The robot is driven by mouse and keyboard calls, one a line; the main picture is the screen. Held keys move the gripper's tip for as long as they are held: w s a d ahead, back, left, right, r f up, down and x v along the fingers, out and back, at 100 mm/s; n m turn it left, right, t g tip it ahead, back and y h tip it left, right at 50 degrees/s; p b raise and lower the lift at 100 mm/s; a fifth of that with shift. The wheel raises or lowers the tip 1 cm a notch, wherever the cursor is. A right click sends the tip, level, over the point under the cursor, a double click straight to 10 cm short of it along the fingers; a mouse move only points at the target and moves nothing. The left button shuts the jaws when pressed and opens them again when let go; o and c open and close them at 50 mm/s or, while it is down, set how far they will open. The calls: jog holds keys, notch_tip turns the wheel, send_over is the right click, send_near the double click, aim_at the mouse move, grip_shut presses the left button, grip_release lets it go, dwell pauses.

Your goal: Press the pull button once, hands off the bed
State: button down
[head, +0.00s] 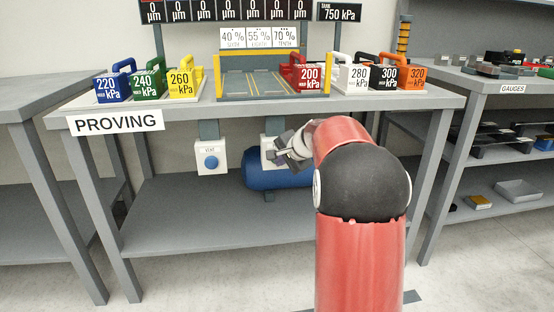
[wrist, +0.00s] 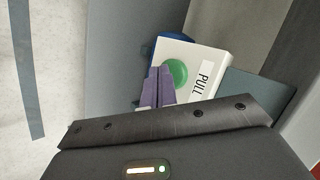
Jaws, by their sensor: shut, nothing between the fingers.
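The pull button (wrist: 177,72) is a round green button on a white box labelled PULL (wrist: 203,72) in the wrist view. My gripper (wrist: 158,72) is shut and empty, its purple fingers in front of the box and overlapping the button's left edge. I cannot tell whether they touch the button. In the head view, my gripper (head: 280,148) is at the box (head: 266,145) under the bench and hides most of it, including the button. The bed (head: 255,85), a grey platform with yellow uprights, is on the bench top, apart from my gripper.
A VENT box with a blue button (head: 211,162) hangs to the left. A blue tank (head: 262,177) lies behind my gripper on the lower shelf. The displays read 0 µm and 750 kPa.

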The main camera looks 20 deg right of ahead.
jog(key=shift+w, duration=0.1)
dwell(0.5)
jog(key=shift+s+a+b, duration=0.1)
jog(key=shift+s+b, duration=0.25)
jog(key=shift+s, duration=0.2)
jog(key=s+a+b, duration=0.1)
jog(key=s+b, duration=0.2)
jog(key=s, duration=0.2)
jog(key=shift+s+a, duration=0.35)
jog(key=shift+s, duration=0.05)
dwell(2.8)
